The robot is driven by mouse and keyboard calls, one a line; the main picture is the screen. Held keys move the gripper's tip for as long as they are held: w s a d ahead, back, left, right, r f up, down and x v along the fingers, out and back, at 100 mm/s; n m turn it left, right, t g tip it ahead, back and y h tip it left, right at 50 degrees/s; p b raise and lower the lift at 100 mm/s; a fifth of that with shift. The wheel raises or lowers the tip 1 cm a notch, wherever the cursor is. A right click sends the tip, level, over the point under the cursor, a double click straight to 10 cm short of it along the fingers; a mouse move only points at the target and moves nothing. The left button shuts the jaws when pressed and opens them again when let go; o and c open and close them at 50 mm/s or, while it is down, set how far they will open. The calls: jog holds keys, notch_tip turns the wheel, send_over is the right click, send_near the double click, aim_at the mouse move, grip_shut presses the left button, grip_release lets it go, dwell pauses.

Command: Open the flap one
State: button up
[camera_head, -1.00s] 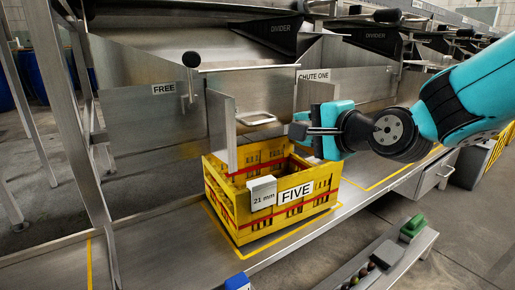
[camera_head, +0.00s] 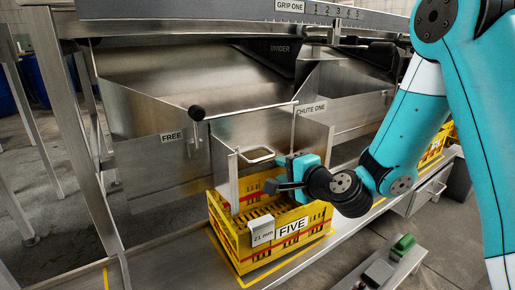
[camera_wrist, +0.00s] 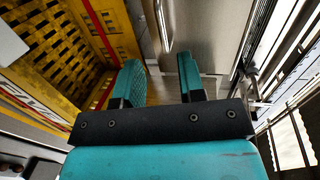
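The grey metal flap below the chute one sign (camera_head: 311,108) has a pale loop handle (camera_head: 258,155) on its front. The flap stands above the back of a yellow crate (camera_head: 292,243) labelled FIVE. My gripper (camera_head: 274,174) is just right of the handle in the head view, above the crate's right side. In the wrist view my gripper (camera_wrist: 160,76) is open, with two teal fingers apart and nothing between their tips. A bright metal bar, apparently the handle (camera_wrist: 163,25), shows beyond the fingers. Contact with it is not visible.
The crate also fills the left of the wrist view (camera_wrist: 62,50).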

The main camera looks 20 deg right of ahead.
aim_at(259, 161)
jog(key=x, duration=1.1)
jog(key=shift+w+a, duration=0.1)
jog(key=shift+w, duration=0.15)
grip_shut()
